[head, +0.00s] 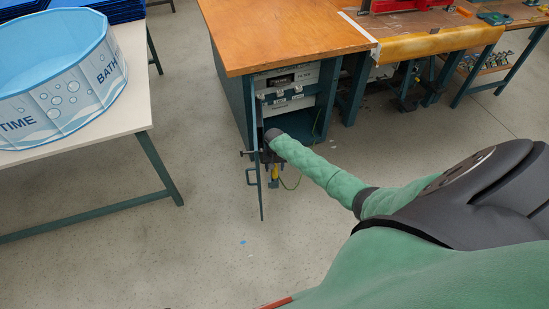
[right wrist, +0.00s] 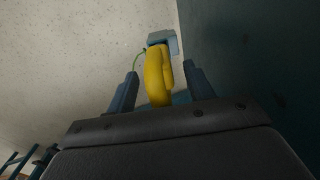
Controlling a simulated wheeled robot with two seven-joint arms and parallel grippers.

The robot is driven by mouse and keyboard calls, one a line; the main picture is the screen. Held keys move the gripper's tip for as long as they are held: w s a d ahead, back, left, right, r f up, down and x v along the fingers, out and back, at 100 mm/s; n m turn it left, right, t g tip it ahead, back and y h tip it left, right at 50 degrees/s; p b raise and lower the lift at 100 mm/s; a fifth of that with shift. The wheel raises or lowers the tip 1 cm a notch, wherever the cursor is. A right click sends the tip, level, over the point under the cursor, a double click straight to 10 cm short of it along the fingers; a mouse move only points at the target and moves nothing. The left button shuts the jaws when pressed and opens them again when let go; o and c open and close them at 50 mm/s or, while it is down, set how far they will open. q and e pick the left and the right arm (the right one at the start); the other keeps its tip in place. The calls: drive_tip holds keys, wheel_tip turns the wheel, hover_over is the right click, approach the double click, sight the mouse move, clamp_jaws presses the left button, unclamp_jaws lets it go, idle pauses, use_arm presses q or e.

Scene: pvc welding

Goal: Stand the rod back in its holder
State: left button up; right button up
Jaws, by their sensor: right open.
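My right gripper (head: 271,174) reaches down beside the side of the wooden-topped workbench and is open. In the right wrist view, a yellow, rounded, elongated thing (right wrist: 157,76) shows between its two spread fingers, with a blue-grey piece (right wrist: 163,40) beyond it and a thin green cable beside it. The yellow thing (head: 275,171) is small and partly hidden by the gripper in the head view. I cannot tell whether it touches a finger, or whether it is the rod or part of its holder. My left gripper is out of view.
A white table (head: 95,125) with a blue-and-white tub (head: 70,85) is at left.

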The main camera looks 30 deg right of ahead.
wheel_tip(320, 180, up, 7)
drive_tip(key=shift+b, duration=0.4)
drive_tip(key=shift+r, duration=0.45)
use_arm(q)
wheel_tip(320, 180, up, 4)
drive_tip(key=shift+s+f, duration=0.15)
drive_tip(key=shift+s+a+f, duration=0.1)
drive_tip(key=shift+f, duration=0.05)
